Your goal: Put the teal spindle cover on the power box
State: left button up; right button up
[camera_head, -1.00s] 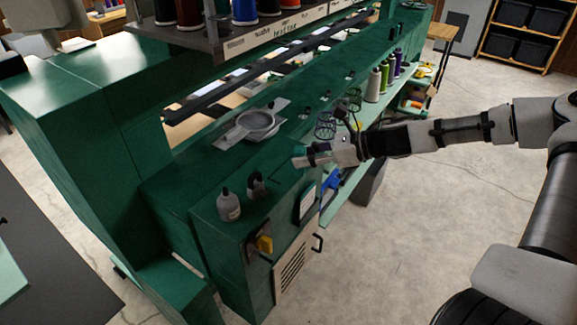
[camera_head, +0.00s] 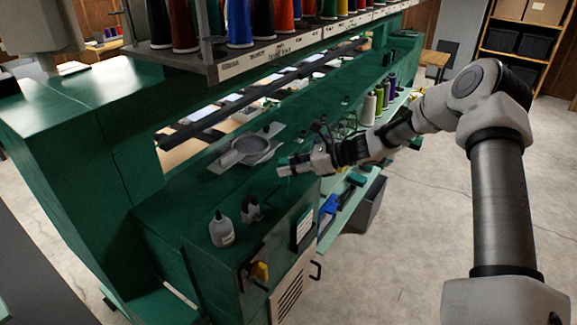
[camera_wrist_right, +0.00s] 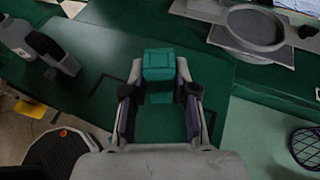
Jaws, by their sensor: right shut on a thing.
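The teal spindle cover (camera_head: 284,171) is a small blocky piece, also in the right wrist view (camera_wrist_right: 158,65). My right gripper (camera_head: 290,169) is shut on it, one finger on each side, and holds it over the far part of the power box. The power box (camera_head: 285,215) is a green cabinet with a flat top. Black corner marks (camera_wrist_right: 101,84) on its top show in the wrist view, left of the cover. The gap between the cover and the top is hard to judge. My left gripper is not in view.
A white bottle (camera_head: 221,230) and a dark-and-grey clip-like item (camera_head: 251,209) stand on the box's near left top. A grey round hoop frame (camera_head: 250,150) lies behind the gripper. Thread cones (camera_head: 369,108) stand farther right.

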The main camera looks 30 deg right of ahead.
jog(key=o, duration=0.8)
jog(key=shift+f, duration=0.1)
jog(key=shift+s+d+r, duration=0.15)
jog(key=shift+d+r, duration=0.1)
jog(key=shift+r, duration=0.1)
jog(key=p+v, duration=0.2)
jog(key=v, duration=0.4)
jog(key=shift+r, duration=0.15)
jog(key=p+v, duration=0.3)
jog(key=v, duration=0.2)
jog(key=shift+s+d, duration=0.1)
jog(key=shift+s, duration=0.1)
